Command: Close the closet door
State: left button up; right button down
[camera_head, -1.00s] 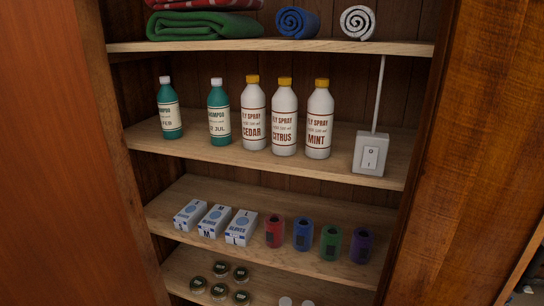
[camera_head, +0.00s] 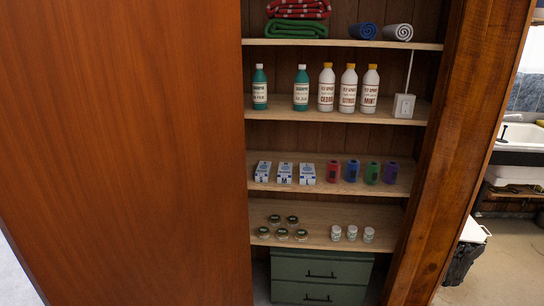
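The closet (camera_head: 437,150) stands open in the head view, with its shelves showing on the right of the door. The closet door (camera_head: 120,150) is a large reddish-brown wooden panel that fills the left side and covers the left part of the opening. I cannot see a handle on it. Neither of my grippers is in view.
Shelves hold folded and rolled towels (camera_head: 300,9), bottles (camera_head: 326,90), glove boxes (camera_head: 284,172), coloured rolls (camera_head: 352,171) and small jars (camera_head: 282,234). A green drawer box (camera_head: 320,272) stands at the bottom. To the right are a sink (camera_head: 521,135) and open floor (camera_head: 505,265).

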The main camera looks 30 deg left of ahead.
aim_at(124, 177)
jog(key=k+j, duration=0.15)
jog(key=j, duration=0.3)
jog(key=k+j+z, duration=0.1)
jog(key=j, duration=0.3)
jog(key=k+j, duration=0.2)
jog(key=j, duration=0.25)
jog(key=k+j, duration=0.2)
jog(key=j, duration=0.2)
jog(key=k+j+z, duration=0.1)
jog(key=j, duration=0.3)
jog(key=k+j, duration=0.25)
jog(key=j, duration=0.15)
